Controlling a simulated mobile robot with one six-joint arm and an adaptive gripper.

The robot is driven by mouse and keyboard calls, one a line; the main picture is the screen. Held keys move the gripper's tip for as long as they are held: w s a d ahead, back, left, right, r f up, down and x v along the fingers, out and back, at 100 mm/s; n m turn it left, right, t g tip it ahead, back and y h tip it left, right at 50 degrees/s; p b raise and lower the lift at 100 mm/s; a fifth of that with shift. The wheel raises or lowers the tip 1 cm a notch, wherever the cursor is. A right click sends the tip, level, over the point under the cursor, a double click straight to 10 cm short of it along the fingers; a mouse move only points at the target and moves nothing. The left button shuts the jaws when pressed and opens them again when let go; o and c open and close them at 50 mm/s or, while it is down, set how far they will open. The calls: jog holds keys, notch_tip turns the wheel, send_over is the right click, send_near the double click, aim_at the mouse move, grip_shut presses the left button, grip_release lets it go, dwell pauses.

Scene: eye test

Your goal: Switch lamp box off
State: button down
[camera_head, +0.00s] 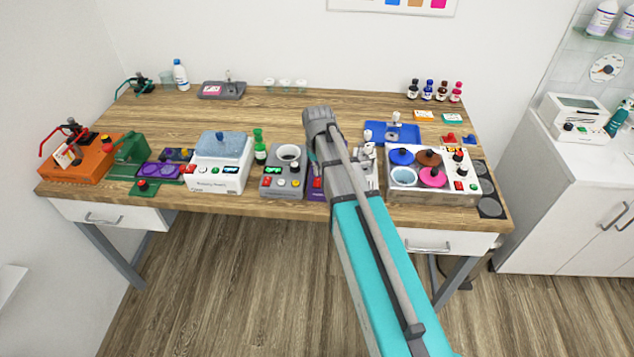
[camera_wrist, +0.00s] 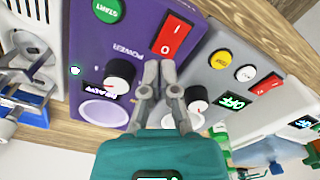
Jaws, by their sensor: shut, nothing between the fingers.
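A purple box (camera_wrist: 95,60) fills the left middle of the wrist view; I see no lamp box label, so cannot tell whether it is the lamp box. It has a red rocker switch (camera_wrist: 173,37) marked I and O beside the word POWER, a green START button (camera_wrist: 108,10), a black knob (camera_wrist: 120,75) and a small lit display (camera_wrist: 100,90). My gripper (camera_wrist: 159,68) is shut and empty, its tips in front of the purple panel just below the rocker in the picture. Contact cannot be told. In the head view my arm hides the gripper and most of the purple box (camera_head: 317,189).
A grey device (camera_head: 285,181) stands close left of the purple box; in the wrist view its display (camera_wrist: 234,101) reads OFF. A white water bath (camera_head: 217,175) is further left. A white unit with coloured discs (camera_head: 400,195) stands right. The desk's middle back (camera_head: 230,115) is clear.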

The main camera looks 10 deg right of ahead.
aim_at(318, 179)
jog(key=shift+f+b, duration=0.6)
jog(key=shift+f, duration=0.1)
dwell(0.6)
jog(key=shift+r, duration=0.15)
jog(key=shift+r+p, duration=3.45)
jog(key=shift+p, duration=0.1)
jog(key=s+m, duration=0.2)
jog(key=s, duration=1.4)
jog(key=shift+f+b, duration=0.35)
